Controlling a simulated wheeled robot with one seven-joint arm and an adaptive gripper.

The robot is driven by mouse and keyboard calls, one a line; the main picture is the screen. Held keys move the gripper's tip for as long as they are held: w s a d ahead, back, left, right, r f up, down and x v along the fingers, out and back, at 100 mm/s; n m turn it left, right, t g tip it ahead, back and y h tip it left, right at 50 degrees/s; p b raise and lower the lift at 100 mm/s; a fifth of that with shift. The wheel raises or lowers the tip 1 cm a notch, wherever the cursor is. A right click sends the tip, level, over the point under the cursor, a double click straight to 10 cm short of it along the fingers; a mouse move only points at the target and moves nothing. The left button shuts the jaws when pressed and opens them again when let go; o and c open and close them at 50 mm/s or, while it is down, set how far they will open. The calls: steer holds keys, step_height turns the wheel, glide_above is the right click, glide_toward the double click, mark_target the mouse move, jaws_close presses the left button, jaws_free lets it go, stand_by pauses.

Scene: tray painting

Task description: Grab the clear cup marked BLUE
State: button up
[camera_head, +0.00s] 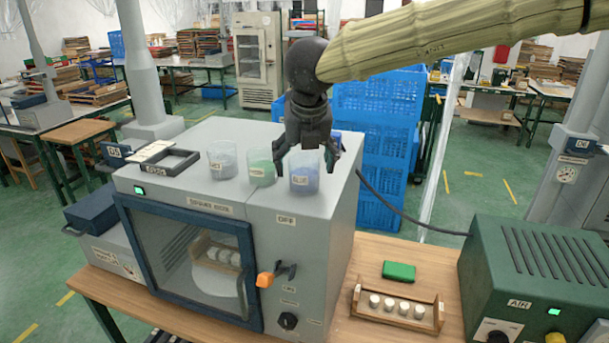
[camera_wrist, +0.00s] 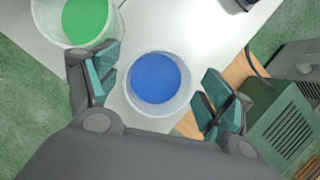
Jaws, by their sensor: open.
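The clear cup marked BLUE (camera_head: 304,173) stands upright on top of the grey oven-like machine, near its right edge. In the wrist view this cup (camera_wrist: 158,82) shows from above with blue contents, between and a little ahead of the fingers. My gripper (camera_head: 308,160) points down over it, open, with a finger on each side. In the wrist view my gripper (camera_wrist: 160,90) holds nothing. Whether a finger touches the cup cannot be told. A clear cup with green contents (camera_head: 261,168) stands just left, close to the left finger; it also shows in the wrist view (camera_wrist: 88,18).
A third clear cup (camera_head: 222,160) and a dark frame (camera_head: 172,162) stand further left on the grey machine (camera_head: 225,205). A green AIR unit (camera_head: 530,270), a wooden rack of small white pots (camera_head: 397,312) and a green block (camera_head: 399,271) are on the table to the right.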

steer(key=c, duration=1.2)
steer(key=shift+r, duration=0.15)
